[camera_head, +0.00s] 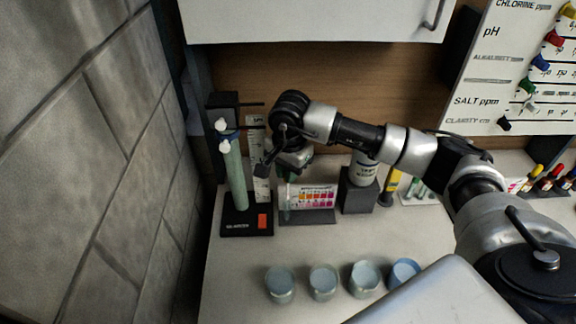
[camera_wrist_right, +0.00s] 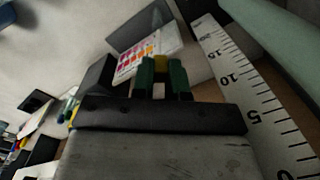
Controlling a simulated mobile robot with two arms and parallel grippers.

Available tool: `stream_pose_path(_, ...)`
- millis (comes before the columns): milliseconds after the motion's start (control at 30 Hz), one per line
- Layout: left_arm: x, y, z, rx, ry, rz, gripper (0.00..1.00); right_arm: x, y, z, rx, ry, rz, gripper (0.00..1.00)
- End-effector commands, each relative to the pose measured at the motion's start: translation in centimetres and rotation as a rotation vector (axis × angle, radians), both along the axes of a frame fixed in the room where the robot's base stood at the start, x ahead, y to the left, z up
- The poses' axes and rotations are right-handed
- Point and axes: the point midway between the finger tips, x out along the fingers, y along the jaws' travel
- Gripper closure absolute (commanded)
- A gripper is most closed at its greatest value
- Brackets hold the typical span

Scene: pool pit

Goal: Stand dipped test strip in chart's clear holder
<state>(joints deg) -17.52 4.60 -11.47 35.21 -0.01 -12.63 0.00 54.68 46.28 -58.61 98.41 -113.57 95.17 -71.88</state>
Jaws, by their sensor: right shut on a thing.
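My right gripper (camera_head: 264,168) is near the measuring scale, above and a little left of the colour chart (camera_head: 310,196). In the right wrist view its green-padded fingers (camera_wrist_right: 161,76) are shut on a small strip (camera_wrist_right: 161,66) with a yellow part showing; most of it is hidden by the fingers. The chart, with pink, red and orange squares, also shows beyond the fingers (camera_wrist_right: 146,54). A pale clear holder (camera_head: 286,207) appears at the chart's left side, apart from the gripper. My left gripper is not in view.
A green-filled tube (camera_head: 236,178) on a black base and a white scale (camera_head: 258,188) stand close left of the gripper. Several cups (camera_head: 323,281) line the front. A bottle (camera_head: 362,170) on a dark block stands right of the chart. The counter between chart and cups is clear.

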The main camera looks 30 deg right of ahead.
Motion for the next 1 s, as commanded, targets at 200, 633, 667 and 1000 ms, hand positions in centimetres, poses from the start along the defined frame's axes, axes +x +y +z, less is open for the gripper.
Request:
stream_pose_path(200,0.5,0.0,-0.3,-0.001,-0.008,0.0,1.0,0.0,0.0,-1.0,0.001,0.0,0.0,1.0)
stream_pose_path(633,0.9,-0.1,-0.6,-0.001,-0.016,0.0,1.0,0.0,0.0,-1.3,0.0,0.0,-0.001,1.0)
stream_pose_path(667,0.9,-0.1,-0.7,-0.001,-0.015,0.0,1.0,0.0,0.0,-1.4,0.0,0.0,-0.001,1.0)
stream_pose_path(1000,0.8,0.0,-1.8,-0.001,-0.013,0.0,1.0,0.0,0.0,-2.4,0.0,0.0,-0.001,1.0)
